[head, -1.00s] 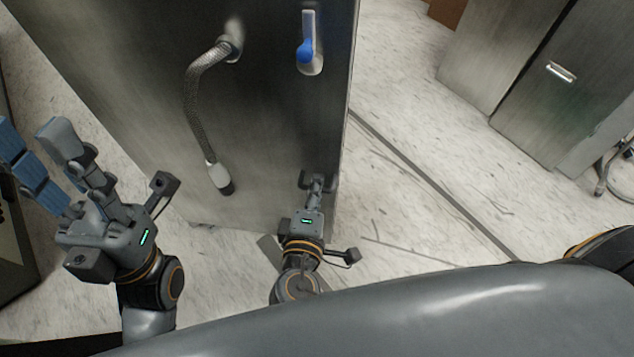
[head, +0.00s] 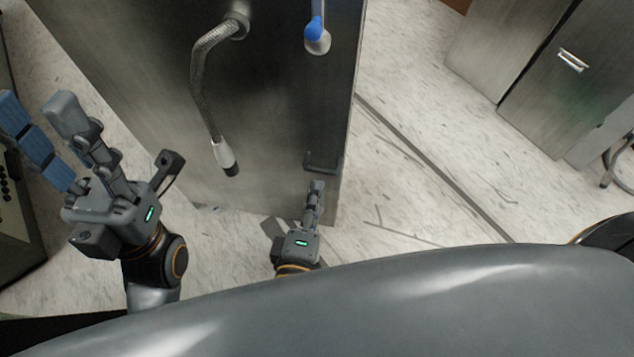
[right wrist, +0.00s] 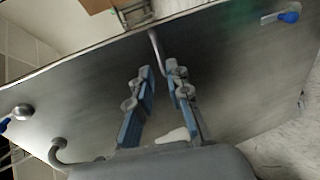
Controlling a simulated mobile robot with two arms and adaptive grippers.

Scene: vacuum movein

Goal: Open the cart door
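The cart door is a brushed-metal panel (head: 270,120) in the head view and fills much of the right wrist view (right wrist: 230,80). Its handle is a small dark bar (head: 322,166) near the panel's lower right edge. My right gripper (head: 316,184) is just below the handle in the head view. In the right wrist view its two fingers (right wrist: 162,72) are parted, and the handle bar (right wrist: 156,48) shows ahead of the gap, apparently not gripped. My left gripper (head: 36,108) is open and empty at the left, clear of the panel.
A braided hose (head: 200,85) and a blue-lever valve (head: 316,35) stick out from the panel. Metal cabinets (head: 550,80) stand at the upper right. Open floor (head: 430,160) lies right of the panel. A dark appliance (head: 15,220) is at the left edge.

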